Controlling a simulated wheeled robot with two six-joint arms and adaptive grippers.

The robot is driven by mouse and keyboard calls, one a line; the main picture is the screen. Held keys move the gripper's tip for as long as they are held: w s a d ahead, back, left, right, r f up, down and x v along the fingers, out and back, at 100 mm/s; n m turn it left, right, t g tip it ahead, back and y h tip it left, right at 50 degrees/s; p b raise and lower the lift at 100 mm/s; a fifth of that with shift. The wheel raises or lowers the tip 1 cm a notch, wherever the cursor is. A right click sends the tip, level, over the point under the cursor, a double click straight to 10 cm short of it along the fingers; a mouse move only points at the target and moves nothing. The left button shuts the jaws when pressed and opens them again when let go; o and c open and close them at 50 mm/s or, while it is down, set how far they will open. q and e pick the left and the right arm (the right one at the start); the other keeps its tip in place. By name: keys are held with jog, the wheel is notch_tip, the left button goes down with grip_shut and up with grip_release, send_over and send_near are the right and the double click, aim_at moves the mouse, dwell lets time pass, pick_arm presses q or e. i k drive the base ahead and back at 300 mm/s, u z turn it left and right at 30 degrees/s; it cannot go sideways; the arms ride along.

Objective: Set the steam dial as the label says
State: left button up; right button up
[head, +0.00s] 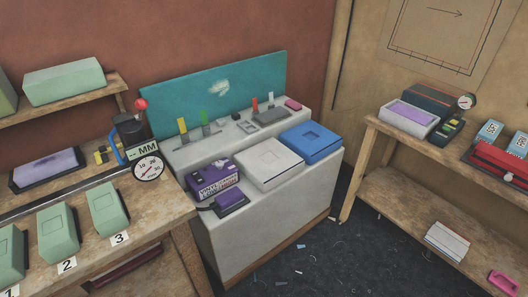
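Two round dials show, and I cannot tell which is the steam dial. One white dial (148,168) with a red needle and numbers stands on the left bench, under a dark sign (143,151) reading "-- MM". A smaller round gauge (466,101) sits at the right of a dark device (432,103) on the right table; its reading is too small to make out. A purple box (213,178) on the middle stone unit carries small print that I cannot read. No label with a legible setting shows. Neither of my grippers is in view.
The left bench (140,198) holds green blocks (58,229) with number cards. The middle unit (255,234) has levers, a white box (269,164) and a blue box (310,143). The right table (408,150) holds a red case (500,163). Scraps litter the open dark floor (325,262).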

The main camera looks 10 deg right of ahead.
aim_at(219, 164)
jog(key=z, duration=0.3)
jog(key=i, duration=0.75)
jog(key=u, duration=0.7)
jog(key=i, duration=0.7)
jog(key=u, duration=0.75)
